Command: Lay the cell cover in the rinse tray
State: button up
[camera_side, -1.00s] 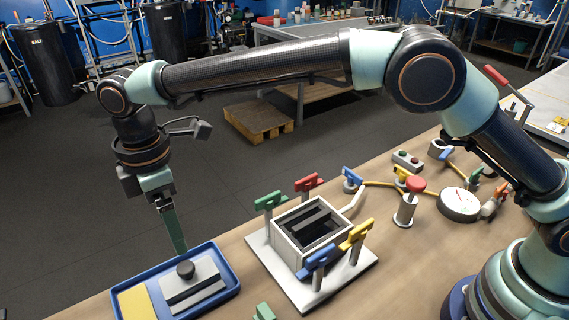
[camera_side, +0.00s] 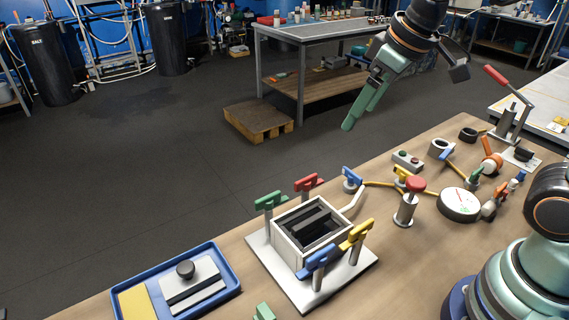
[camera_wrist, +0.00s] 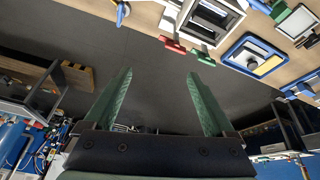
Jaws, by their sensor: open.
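The cell cover (camera_side: 208,287), a grey plate with a dark stripe and a black knob, lies inside the blue rinse tray (camera_side: 233,277) at the bottom left of the side view. It lies beside a yellow pad (camera_side: 136,303). The tray also shows in the wrist view (camera_wrist: 236,47), at the upper right, with the cover in it. My gripper (camera_side: 358,117) is raised well away from the tray, above and behind the bench in the side view. In the wrist view my gripper (camera_wrist: 158,85) has its two green fingers wide apart with nothing between them.
An open-topped cell box (camera_side: 310,228) stands on a white base with red, green, blue and yellow clamps around it. A red-knobbed post (camera_side: 407,203), a round gauge (camera_side: 459,204) and several valves stand to the right. Bare bench lies between.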

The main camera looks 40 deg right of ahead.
jog(key=s+d+f+m+t, duration=0.1)
jog(key=s+d+f+m, duration=0.1)
jog(key=s+d+m, duration=0.1)
jog(key=shift+s+d+f+h, duration=0.3)
jog(key=shift+s+d+f, duration=0.1)
jog(key=shift+s+d, duration=0.5)
dwell(0.6)
